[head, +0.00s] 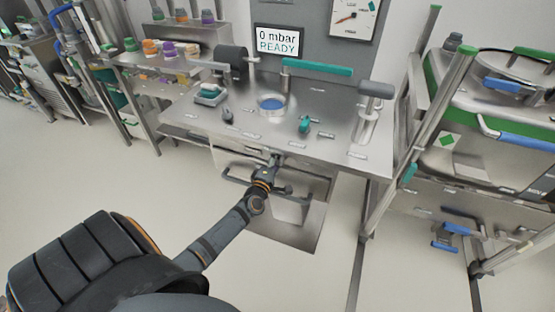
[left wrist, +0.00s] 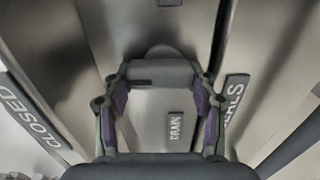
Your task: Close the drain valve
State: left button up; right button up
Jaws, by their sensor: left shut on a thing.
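My left gripper (head: 270,168) is at the front of the steel bench, just below the edge of its top. In the left wrist view, my left gripper (left wrist: 160,85) has its two fingers on either side of a dark grey valve handle (left wrist: 162,70) and is shut on it. A small plate that seems to read DRAIN (left wrist: 174,128) lies below the handle in that view. A CLOSED label (left wrist: 30,118) is at the left. The valve body is mostly hidden in the head view. My right gripper is not in view.
The bench top (head: 325,120) carries a round basin (head: 271,103), a teal-handled valve (head: 304,125) and other fittings. A screen (head: 277,41) reads 0 mbar READY beside a gauge (head: 353,18). A steel cart with green trim (head: 470,100) stands right; shelves (head: 165,65) stand left.

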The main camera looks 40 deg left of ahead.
pick_arm(q)
jog(key=shift+f, duration=0.1)
dwell(0.5)
jog(key=o, duration=1.2)
jog(key=shift+c, duration=0.2)
jog(key=v, duration=1.2)
